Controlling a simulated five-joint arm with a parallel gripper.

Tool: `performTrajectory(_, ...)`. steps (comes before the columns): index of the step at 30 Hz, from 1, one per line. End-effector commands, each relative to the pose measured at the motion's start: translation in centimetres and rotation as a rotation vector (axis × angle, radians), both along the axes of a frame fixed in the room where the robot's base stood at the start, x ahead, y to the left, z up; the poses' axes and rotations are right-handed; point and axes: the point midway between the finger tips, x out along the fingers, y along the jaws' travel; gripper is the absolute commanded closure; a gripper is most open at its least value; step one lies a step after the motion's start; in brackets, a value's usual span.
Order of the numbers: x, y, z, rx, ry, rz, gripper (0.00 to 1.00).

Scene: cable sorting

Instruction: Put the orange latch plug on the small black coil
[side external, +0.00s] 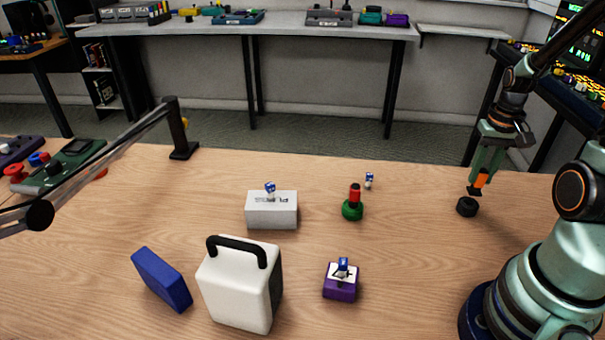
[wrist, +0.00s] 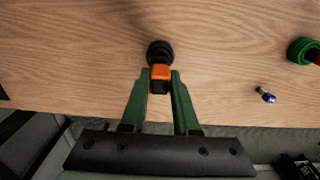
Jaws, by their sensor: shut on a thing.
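The orange latch plug (side external: 481,179) is held between the fingers of my gripper (side external: 482,168), with its dark end pointing down. The small black coil (side external: 467,207) lies on the table just below the plug and slightly to its left in the side view. A small gap seems to show between plug and coil there. In the wrist view my gripper (wrist: 160,78) is shut on the orange plug (wrist: 160,72), and the black coil (wrist: 158,50) shows just beyond it, partly hidden by the plug.
A green coil (side external: 352,209) with a red piece on it stands mid-table, with a small blue-and-white plug (side external: 369,181) behind it. A grey box (side external: 272,210), a purple block (side external: 341,283), a white case (side external: 238,285) and a blue block (side external: 162,279) stand further left. Wood around the black coil is clear.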

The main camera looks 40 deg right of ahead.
Motion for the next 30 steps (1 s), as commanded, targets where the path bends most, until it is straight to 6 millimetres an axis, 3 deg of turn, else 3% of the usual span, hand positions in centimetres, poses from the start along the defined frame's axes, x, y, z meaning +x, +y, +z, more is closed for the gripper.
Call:
performTrajectory(6, -0.1, 0.1, -2.6, 0.004, 0.004, 0.0, 1.0)
performTrajectory(20, 0.0, 0.0, -3.2, 0.001, 0.001, 0.0, 1.0)
performTrajectory(21, 0.0, 0.0, -3.2, 0.001, 0.001, 0.0, 0.56)
performTrajectory(22, 0.0, 0.0, -3.2, 0.001, 0.001, 0.0, 0.44)
performTrajectory(30, 0.0, 0.0, -3.1, 0.001, 0.001, 0.0, 0.41)
